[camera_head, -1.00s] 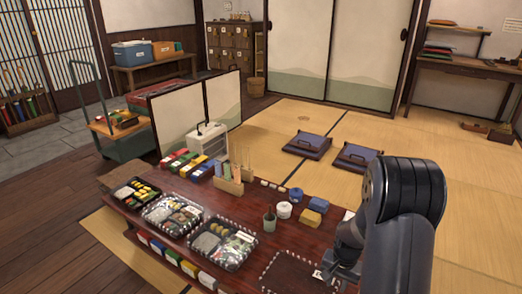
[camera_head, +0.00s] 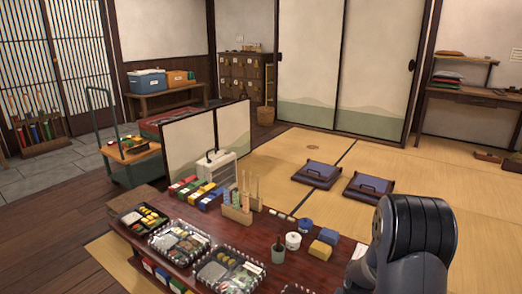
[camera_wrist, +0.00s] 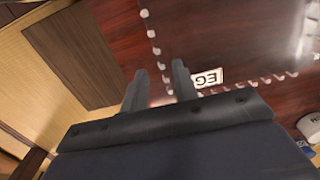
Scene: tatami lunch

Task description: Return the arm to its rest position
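My arm (camera_head: 415,235) shows at the lower right of the head view, bent, with its lower part cut off by the bottom edge. My gripper (camera_wrist: 159,70) shows in the wrist view with its two dark fingers apart and nothing between them. It is over the dark red table (camera_wrist: 215,35), near a small white label (camera_wrist: 208,77) with black letters and a dotted tray border. I cannot tell the height of the fingers above the table. The fingers are not visible in the head view.
On the table are filled lunch trays (camera_head: 180,242), a wooden holder with sticks (camera_head: 238,214), a green cup (camera_head: 278,254), a white round container (camera_head: 293,240) and a yellow block (camera_head: 320,250). Two cushions (camera_head: 317,174) lie on open tatami (camera_head: 440,195) behind. A low screen (camera_head: 195,142) stands behind the table.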

